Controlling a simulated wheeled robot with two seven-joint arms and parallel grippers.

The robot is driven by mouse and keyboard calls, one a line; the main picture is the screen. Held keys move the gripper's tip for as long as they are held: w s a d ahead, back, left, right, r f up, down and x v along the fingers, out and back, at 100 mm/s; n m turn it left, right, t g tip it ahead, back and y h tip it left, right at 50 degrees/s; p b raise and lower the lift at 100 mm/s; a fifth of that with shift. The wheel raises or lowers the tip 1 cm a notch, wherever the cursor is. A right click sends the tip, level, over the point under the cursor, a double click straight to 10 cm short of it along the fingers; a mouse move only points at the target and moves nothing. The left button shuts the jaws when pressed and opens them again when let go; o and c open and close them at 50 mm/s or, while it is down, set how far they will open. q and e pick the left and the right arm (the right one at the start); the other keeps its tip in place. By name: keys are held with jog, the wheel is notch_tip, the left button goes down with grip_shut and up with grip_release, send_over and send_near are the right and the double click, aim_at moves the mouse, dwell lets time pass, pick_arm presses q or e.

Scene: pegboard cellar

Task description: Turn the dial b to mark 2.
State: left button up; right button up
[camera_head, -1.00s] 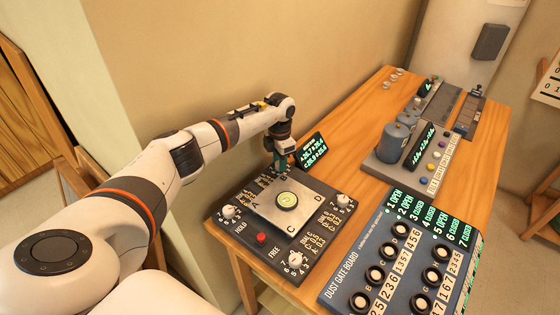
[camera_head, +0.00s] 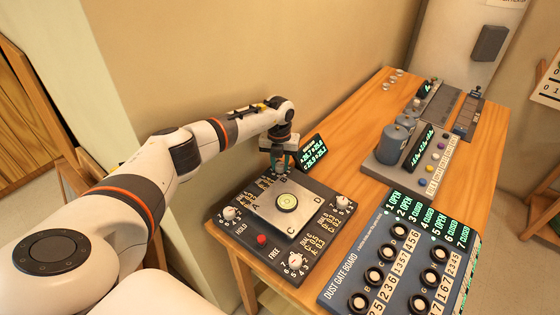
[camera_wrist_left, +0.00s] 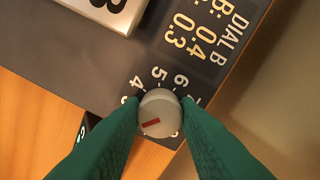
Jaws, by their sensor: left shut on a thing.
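Dial B is a round grey knob (camera_wrist_left: 158,105) with a red mark low on its face in the left wrist view. Printed digits 4, 5, 6 and 7 run around its upper side; lower digits, including any 2, are hidden or out of view. My left gripper (camera_head: 279,171) is at the back corner of the dark dial panel (camera_head: 262,252). Its green fingers are shut on the knob from both sides. The knob is hidden by the gripper in the head view. My right gripper is not in view.
A metal plate with a round bubble level (camera_head: 287,202) sits mid-panel. Other white dials stand at the panel's left, right (camera_head: 342,203) and front corners, with a red button (camera_head: 262,239). A small display (camera_head: 312,152) stands behind, and the Dust Gate Board (camera_head: 405,268) to the right.

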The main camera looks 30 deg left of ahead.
aim_at(279, 165)
pick_arm(q)
jog(key=shift+n, duration=0.8)
jog(key=o, duration=1)
jog(key=shift+c, duration=0.2)
notch_tip(279, 165, up, 12)
jog(key=p, duration=0.9)
jog(key=shift+p, duration=0.4)
jog(key=shift+a, duration=0.1)
